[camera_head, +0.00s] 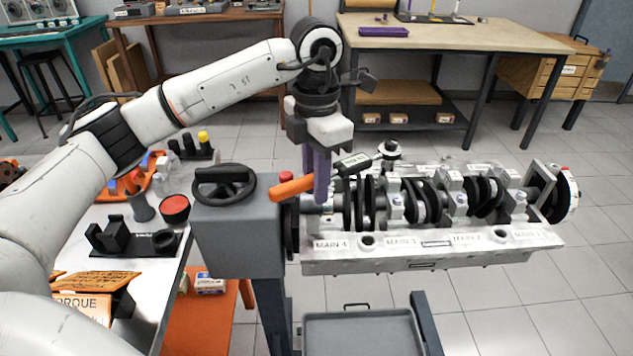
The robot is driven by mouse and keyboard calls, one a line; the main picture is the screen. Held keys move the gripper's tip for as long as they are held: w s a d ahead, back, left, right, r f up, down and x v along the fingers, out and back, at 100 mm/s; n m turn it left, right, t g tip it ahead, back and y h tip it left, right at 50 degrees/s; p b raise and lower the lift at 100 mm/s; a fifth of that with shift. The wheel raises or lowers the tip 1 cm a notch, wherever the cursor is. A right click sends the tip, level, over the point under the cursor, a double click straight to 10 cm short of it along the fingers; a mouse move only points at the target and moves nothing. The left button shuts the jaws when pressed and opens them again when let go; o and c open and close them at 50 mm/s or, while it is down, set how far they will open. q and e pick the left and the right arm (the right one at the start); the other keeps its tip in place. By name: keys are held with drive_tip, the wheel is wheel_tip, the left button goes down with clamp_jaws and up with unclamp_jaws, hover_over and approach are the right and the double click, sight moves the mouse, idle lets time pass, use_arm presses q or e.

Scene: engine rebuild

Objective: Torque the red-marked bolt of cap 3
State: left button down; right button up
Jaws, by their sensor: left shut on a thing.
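My left gripper (319,180), with purple fingers, is shut on a torque wrench. The wrench has an orange handle (292,188), a dark display section and a round head (389,150) pointing right. The wrench lies tilted above the left part of the engine block (430,254). Its head appears behind and above the bearing cap (396,203) over the MAIN 3 label; I cannot tell whether it touches a bolt. Silver caps stand between the dark crankshaft throws (417,200). I cannot make out a red mark on cap 3's bolts. My right gripper is not in view.
A grey stand with a black handwheel (224,186) holds the block's left end. A dial (568,194) is at its right end. A grey tray (362,330) sits below. A side table at left holds a red-topped cup (174,208) and black holders (135,240).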

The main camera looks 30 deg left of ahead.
use_arm(q)
drive_tip(key=shift+w+a+r+m, duration=0.1)
drive_tip(key=shift+w+a+m, duration=0.45)
drive_tip(key=shift+a, duration=0.2)
idle(1.7)
drive_tip(key=shift+w+a+m+p, duration=0.55)
drive_tip(key=shift+a+m, duration=0.2)
drive_tip(key=shift+a, duration=0.1)
idle(2.3)
idle(1.2)
drive_tip(key=shift+s+d+n, duration=0.45)
drive_tip(key=shift+d+n, duration=0.15)
drive_tip(key=shift+d, duration=0.15)
idle(0.4)
